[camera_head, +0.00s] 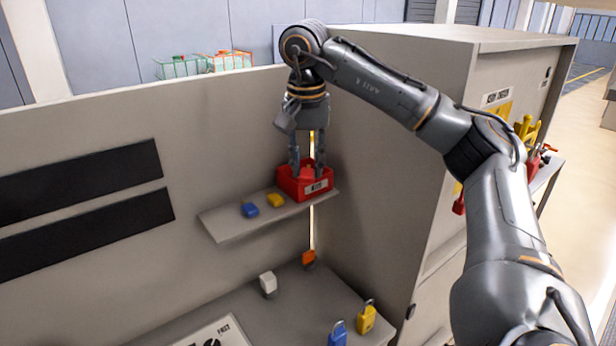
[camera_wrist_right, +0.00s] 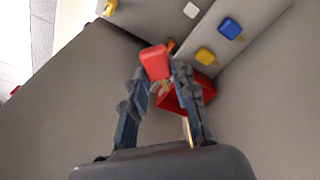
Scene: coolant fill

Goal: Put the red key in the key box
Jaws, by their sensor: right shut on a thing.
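The red key box (camera_head: 291,187) is an open-topped red bin with a white label, at the right end of the wall shelf. My right gripper (camera_head: 308,170) points down over it, with its fingertips at the box's opening. It is shut on the red key (camera_wrist_right: 155,62), whose red head and brass-coloured part show between the fingers in the wrist view. In that view the key box (camera_wrist_right: 203,83) lies behind the fingers. I cannot tell whether the key touches the box. My left gripper is not in view.
A blue key (camera_head: 250,210) and a yellow key (camera_head: 276,200) lie on the shelf (camera_head: 228,228) left of the box. Below, the bench holds a white piece (camera_head: 267,284), an orange piece (camera_head: 309,259), a blue padlock (camera_head: 338,333) and a yellow padlock (camera_head: 366,318). A cabinet wall (camera_head: 385,150) stands close right.

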